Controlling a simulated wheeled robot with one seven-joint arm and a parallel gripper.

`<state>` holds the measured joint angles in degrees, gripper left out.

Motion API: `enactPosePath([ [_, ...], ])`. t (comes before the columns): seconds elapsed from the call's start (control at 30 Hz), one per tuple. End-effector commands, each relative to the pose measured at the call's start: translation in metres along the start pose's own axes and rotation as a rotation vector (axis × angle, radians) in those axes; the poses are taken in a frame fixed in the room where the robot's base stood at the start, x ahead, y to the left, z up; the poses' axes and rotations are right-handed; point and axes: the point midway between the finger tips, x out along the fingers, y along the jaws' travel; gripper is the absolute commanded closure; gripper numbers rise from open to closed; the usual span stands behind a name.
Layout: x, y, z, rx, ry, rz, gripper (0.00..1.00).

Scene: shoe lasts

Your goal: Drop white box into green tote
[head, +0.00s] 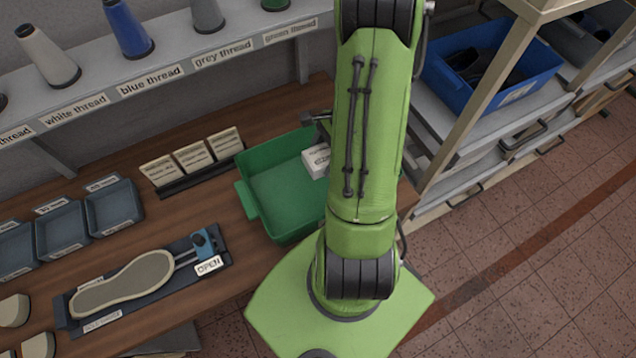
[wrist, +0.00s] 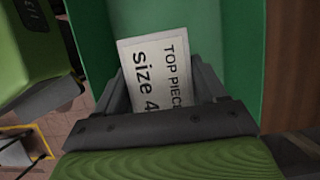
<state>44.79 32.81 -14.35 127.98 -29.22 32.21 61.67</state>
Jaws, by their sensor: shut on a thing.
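The white box (head: 317,160) shows in the head view beside my arm, over the right part of the green tote. In the wrist view the white box (wrist: 158,75) carries the print "TOP PIEC" and "size 4", cut off by the gripper. My gripper (wrist: 160,98) is shut on it, with a dark finger on each side. The green tote (head: 251,196) stands on the wooden bench, and its inside looks empty where it shows. My arm hides its right side. Green tote walls (wrist: 225,45) surround the box in the wrist view. I cannot tell whether the box touches the tote floor.
A card rack (head: 196,160) stands left of the tote. Blue-grey trays (head: 112,207) and a shoe-last fixture (head: 125,283) marked "OPEN" lie further left. A thread shelf (head: 150,75) runs behind. A blue bin (head: 515,92) sits on the rack at right.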

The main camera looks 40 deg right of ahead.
Motion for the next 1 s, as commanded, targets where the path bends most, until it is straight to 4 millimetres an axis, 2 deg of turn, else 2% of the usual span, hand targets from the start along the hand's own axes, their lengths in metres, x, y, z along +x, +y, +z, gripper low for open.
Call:
enactPosePath([
  [0.03, 0.016, 0.000, -0.006, 0.000, 0.000, 0.001, 0.65],
  [0.13, 0.026, 0.000, -0.011, 0.000, 0.000, 0.001, 0.65],
  [0.4, 0.026, 0.000, -0.011, -0.001, 0.000, 0.001, 0.65],
  [0.43, 0.026, 0.000, -0.011, -0.001, 0.000, 0.001, 0.28],
  [0.6, 0.025, 0.000, -0.010, -0.001, 0.000, 0.001, 0.02],
  [0.87, 0.023, 0.000, -0.011, 0.000, 0.000, 0.000, 0.00],
  [1.0, 0.001, -0.001, -0.011, -0.001, 0.003, -0.004, 0.00],
])
